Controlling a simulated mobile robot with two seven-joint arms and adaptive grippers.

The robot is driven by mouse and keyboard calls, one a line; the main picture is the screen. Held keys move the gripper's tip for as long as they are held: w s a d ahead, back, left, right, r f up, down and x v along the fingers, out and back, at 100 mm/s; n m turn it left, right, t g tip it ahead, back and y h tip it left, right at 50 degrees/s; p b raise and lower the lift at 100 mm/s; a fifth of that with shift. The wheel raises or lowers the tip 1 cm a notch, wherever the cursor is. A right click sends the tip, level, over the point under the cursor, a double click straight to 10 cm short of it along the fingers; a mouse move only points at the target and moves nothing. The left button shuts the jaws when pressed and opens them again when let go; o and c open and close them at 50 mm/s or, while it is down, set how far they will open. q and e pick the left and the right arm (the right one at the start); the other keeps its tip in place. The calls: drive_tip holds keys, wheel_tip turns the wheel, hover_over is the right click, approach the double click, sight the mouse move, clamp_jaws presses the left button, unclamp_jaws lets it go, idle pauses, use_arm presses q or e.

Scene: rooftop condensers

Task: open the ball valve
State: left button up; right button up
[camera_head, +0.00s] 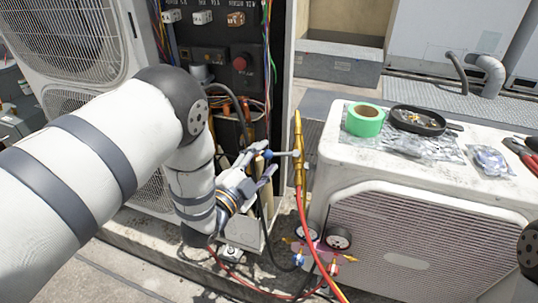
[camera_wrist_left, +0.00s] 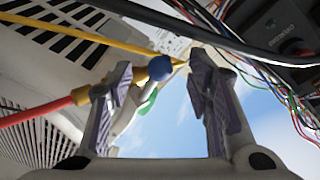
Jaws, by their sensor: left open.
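The ball valve (camera_head: 298,158) is a brass body on an upright line beside the open cabinet. Its lever sticks out to the left and ends in a blue ball knob (camera_head: 268,154). My left gripper (camera_head: 263,164) is open, with its fingertips close to the knob. In the left wrist view the blue knob (camera_wrist_left: 160,68) shows between the two fingers of my left gripper (camera_wrist_left: 158,85), nearer the left finger. I cannot tell whether they touch. My right gripper is not in view.
A red hose (camera_head: 308,225) hangs from the valve toward gauges (camera_head: 338,238). The open cabinet (camera_head: 222,60) with loose wires stands behind. A white condenser (camera_head: 335,165) at right bears green tape (camera_head: 364,120), a black dish (camera_head: 418,121) and red-handled pliers (camera_head: 520,152).

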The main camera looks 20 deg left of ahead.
use_arm(q)
drive_tip(key=shift+x, duration=1.45)
clamp_jaws()
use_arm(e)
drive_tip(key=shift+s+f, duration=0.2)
